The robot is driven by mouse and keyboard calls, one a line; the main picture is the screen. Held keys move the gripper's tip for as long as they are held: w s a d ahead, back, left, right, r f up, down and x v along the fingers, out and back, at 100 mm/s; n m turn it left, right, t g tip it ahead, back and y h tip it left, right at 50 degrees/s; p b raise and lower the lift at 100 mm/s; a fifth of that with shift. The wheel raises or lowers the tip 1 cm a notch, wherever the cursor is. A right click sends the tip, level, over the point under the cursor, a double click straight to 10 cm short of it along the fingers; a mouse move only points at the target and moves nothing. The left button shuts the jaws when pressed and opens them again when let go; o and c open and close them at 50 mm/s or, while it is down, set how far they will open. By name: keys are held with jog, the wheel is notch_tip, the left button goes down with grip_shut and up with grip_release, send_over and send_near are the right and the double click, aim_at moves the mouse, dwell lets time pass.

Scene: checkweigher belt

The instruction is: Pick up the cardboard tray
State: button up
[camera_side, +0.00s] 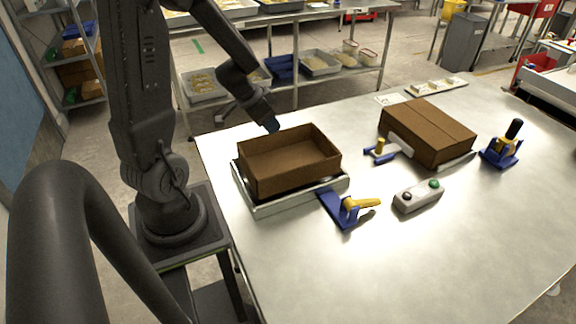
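The cardboard tray (293,172) is an open brown box with low walls. It rests on a low grey metal platform (262,207) at the left side of the table and looks empty. My gripper (271,126) is at the tray's far wall, near its far left part. The fingertips are small and dark and partly hidden behind the wall. I cannot tell whether they are open or shut, or whether they touch the cardboard.
A closed cardboard box (428,130) stands at the right. A blue and yellow clamp (348,208) sits close in front of the platform. A button box (418,196), a smaller clamp (380,150) and a blue holder (502,150) are also on the table (420,260). The table's front is clear.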

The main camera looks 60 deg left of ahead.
send_over(280, 148)
jog(key=s, duration=0.1)
jog(key=shift+a+f, duration=0.1)
jog(key=shift+f, duration=2)
jog(key=shift+x, duration=0.8)
jog(key=shift+c, duration=0.4)
grip_shut()
